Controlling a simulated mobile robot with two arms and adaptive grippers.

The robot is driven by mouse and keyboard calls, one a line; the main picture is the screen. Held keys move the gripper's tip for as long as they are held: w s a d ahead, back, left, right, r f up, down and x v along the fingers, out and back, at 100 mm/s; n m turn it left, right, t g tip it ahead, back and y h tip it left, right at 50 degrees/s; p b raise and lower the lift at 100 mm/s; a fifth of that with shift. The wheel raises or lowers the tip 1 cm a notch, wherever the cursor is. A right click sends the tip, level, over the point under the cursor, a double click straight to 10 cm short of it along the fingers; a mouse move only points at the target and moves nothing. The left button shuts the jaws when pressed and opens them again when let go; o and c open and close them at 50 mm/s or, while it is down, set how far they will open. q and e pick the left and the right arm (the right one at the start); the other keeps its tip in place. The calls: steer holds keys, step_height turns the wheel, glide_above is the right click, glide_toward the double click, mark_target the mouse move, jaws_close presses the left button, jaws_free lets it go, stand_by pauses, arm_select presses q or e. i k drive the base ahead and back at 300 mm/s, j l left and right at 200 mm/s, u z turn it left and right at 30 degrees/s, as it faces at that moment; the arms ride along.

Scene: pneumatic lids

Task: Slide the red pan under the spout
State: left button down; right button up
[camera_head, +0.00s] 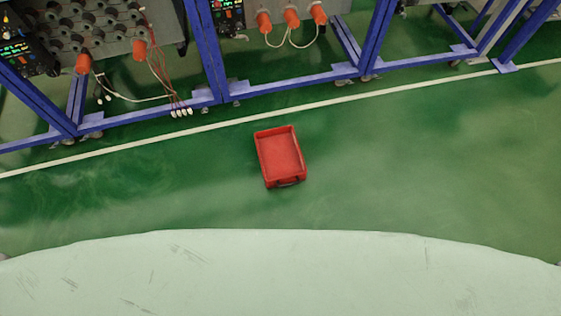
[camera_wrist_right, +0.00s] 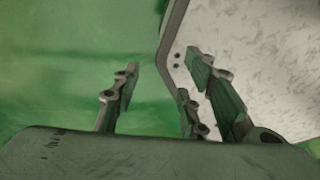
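The red pan (camera_head: 281,155) is a shallow rectangular tray. It lies on the green floor in the middle of the head view, between the blue frames and my pale base, with a handle on its near side. No spout can be made out for certain; orange fittings (camera_head: 291,18) stick out of the grey units above the floor. My right gripper (camera_wrist_right: 165,80) shows in the right wrist view, its fingers apart with nothing between them, over green floor and a pale scuffed surface. It is away from the pan. My left gripper is in neither view.
Blue metal frames (camera_head: 345,72) with grey units and hanging cables (camera_head: 178,100) stand along the back. A white floor line (camera_head: 225,123) runs in front of them. The green floor around the pan is clear.

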mark_target(283, 165)
steer(key=i+j, duration=0.8)
steer(key=i, duration=0.2)
steer(key=i+z, duration=0.1)
steer(key=z, duration=0.3)
steer(key=j+z, duration=0.15)
steer(key=z, duration=0.3)
steer(key=i+j+z, duration=0.1)
steer(key=z, duration=0.3)
